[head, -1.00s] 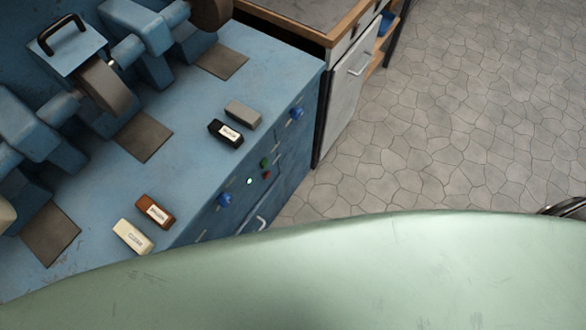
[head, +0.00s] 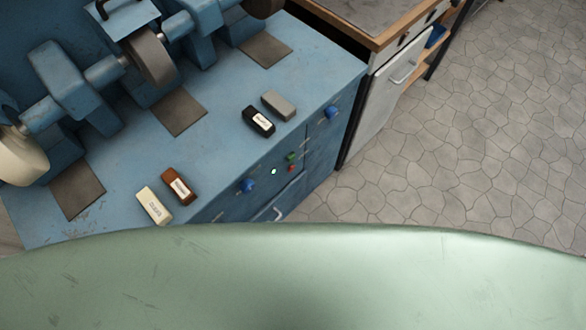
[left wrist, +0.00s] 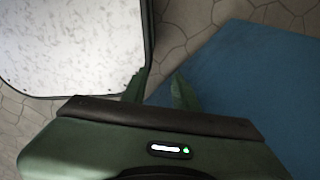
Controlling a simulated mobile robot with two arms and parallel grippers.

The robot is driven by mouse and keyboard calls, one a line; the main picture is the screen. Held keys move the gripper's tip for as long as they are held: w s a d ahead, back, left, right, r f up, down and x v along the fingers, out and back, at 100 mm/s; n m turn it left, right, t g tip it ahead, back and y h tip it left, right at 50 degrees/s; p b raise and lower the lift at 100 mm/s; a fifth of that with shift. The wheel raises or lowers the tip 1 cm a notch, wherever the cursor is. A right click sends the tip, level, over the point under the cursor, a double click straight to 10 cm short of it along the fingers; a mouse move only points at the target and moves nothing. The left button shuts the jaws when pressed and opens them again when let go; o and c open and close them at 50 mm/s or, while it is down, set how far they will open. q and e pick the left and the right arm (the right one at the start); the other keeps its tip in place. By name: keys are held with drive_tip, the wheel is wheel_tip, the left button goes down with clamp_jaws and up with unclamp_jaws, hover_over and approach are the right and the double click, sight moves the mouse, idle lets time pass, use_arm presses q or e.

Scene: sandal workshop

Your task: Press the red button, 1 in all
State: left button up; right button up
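The small red button (head: 291,168) is on the front panel of the blue grinding machine (head: 222,135), just below a green button (head: 291,156). A small white light (head: 273,171) is to its left. In the left wrist view my left gripper (left wrist: 160,91) shows two green fingers spread apart with nothing between them. Neither gripper shows in the head view, and the red button cannot be made out in the left wrist view. My right gripper is in no view.
Blue knobs (head: 248,185) flank the buttons. Several blocks, such as a black one (head: 258,121), lie on the machine's top. A wood-topped cabinet (head: 385,95) stands beyond; stone floor (head: 480,150) is clear at right. A white-faced panel (left wrist: 70,45) is near my left gripper.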

use_arm(q)
drive_tip(key=shift+d, duration=0.25)
clamp_jaws()
drive_tip(key=shift+a, duration=0.1)
idle(1.1)
